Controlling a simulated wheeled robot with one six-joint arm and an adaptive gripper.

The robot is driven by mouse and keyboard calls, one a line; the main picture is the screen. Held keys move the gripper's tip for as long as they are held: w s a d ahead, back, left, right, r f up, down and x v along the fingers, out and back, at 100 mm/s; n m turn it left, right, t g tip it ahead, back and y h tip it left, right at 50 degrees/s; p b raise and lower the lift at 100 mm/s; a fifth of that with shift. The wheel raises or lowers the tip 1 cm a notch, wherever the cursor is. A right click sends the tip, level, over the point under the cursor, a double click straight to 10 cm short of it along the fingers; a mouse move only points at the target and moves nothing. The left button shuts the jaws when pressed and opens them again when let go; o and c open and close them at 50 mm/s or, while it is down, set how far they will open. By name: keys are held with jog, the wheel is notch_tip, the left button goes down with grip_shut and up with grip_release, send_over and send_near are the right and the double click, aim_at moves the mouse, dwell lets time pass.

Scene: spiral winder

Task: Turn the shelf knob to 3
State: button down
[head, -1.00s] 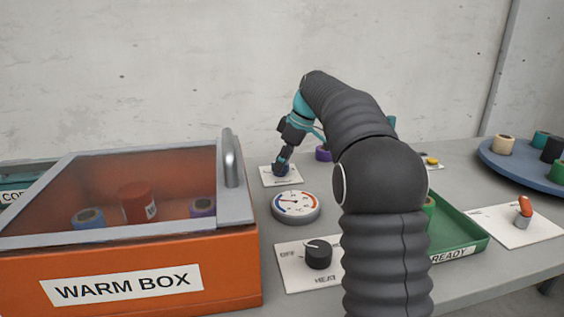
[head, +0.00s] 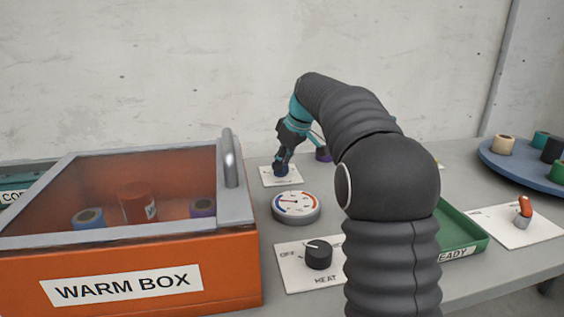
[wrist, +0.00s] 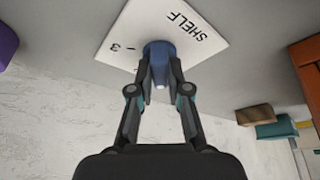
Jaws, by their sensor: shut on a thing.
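The shelf knob (wrist: 158,50) is blue and stands on a white plate (wrist: 190,14) marked SHELF. In the wrist view a 3 and dash marks show on the plate left of the knob. My gripper (wrist: 160,78) is shut on the knob, one finger on each side. A small white mark shows on the knob between the fingers; which number it points to I cannot tell. In the head view the plate (head: 268,182) lies at the back of the table, and my gripper (head: 281,166) reaches down onto the knob, covering most of it.
A round gauge (head: 296,206) and a black heat knob (head: 319,254) stand in front of the plate. The orange warm box (head: 130,275) with its upright handle is on the left.

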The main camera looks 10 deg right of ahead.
jog(key=m, duration=0.2)
jog(key=m+t+h+p, duration=0.1)
jog(key=m, duration=0.1)
jog(key=shift+a+m+h, duration=0.15)
jog(key=shift+m+h, duration=0.15)
jog(key=m+h, duration=0.1)
jog(key=m, duration=0.1)
jog(key=m+h, duration=0.1)
jog(key=m, duration=0.2)
jog(key=shift+a+m, duration=0.1)
jog(key=shift+m, duration=0.2)
jog(key=m+h, duration=0.1)
jog(key=m, duration=0.1)
jog(key=m+h, duration=0.1)
jog(key=m, duration=0.2)
jog(key=shift+a+g, duration=0.15)
jog(key=shift+g, duration=0.25)
jog(key=m+g+h, duration=0.1)
jog(key=m, duration=0.4)
jog(key=shift+w, duration=0.1)
jog(key=c, duration=1.1)
grip_release()
